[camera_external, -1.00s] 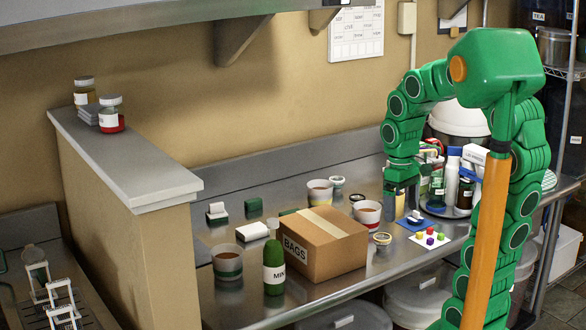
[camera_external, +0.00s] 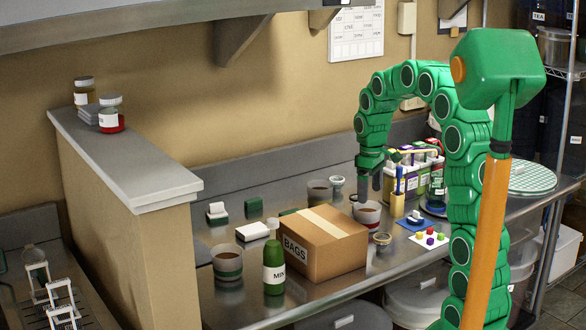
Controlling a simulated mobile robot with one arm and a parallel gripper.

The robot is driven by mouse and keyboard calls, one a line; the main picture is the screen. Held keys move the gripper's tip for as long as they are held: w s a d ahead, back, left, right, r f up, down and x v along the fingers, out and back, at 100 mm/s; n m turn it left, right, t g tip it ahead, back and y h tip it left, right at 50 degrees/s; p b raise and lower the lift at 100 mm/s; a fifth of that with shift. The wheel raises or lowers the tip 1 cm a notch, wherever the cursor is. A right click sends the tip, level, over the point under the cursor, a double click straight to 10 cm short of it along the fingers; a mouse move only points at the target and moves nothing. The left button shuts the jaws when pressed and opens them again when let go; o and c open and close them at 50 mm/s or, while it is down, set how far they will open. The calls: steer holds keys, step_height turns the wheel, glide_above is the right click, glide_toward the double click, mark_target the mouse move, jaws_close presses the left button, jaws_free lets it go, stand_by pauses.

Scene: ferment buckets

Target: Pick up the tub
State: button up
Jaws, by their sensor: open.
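Three small tubs with brownish contents stand on the steel counter. One tub (camera_external: 367,216) is right of the cardboard box, another (camera_external: 319,191) is farther back, and a third (camera_external: 227,265) with a dark green lower band is at the front left. My gripper (camera_external: 369,190) points down just over the tub right of the box. Its fingers are apart with nothing held between them. The fingers overlap the tub's back rim in this view, so I cannot tell whether they touch it.
A cardboard box (camera_external: 324,248) marked BAGS stands close left of that tub. A green bottle (camera_external: 273,268) stands at the front.

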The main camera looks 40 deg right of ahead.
steer(key=n, duration=0.1)
glide_above(367, 213)
steer(key=w+d, duration=0.3)
steer(key=w, duration=0.1)
step_height(367, 213, down, 4)
steer(key=f, duration=0.1)
steer(key=shift+s+f, duration=0.1)
steer(key=shift+f, duration=1)
steer(key=shift+s+f, duration=0.15)
steer(key=shift+f, duration=1.15)
steer(key=shift+s+f, duration=0.15)
steer(key=shift+f, duration=1.1)
steer(key=shift+c, duration=0.5)
steer(key=c, duration=0.8)
